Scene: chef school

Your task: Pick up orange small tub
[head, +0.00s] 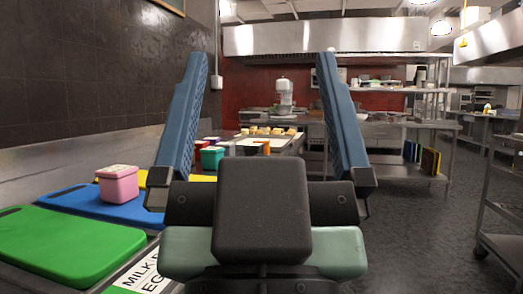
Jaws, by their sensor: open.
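My gripper (262,58) is open in the head view, its two blue fingers wide apart and pointing away from me, with nothing held between them. A small orange object (264,147), perhaps the orange small tub, shows beyond the gripper between the fingers. It stands near the white board on the far part of the counter. It is too small to make out its shape, and its lower part seems hidden by my gripper's body. A teal-green tub (212,157) stands to its left, just right of the left finger.
A pink tub (118,185) sits on a blue cutting board (90,207) at the left. A green cutting board (65,245) lies nearer. A white board (262,142) and several bread-coloured pieces lie farther back. A dark wall bounds the left; open floor (425,235) lies right.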

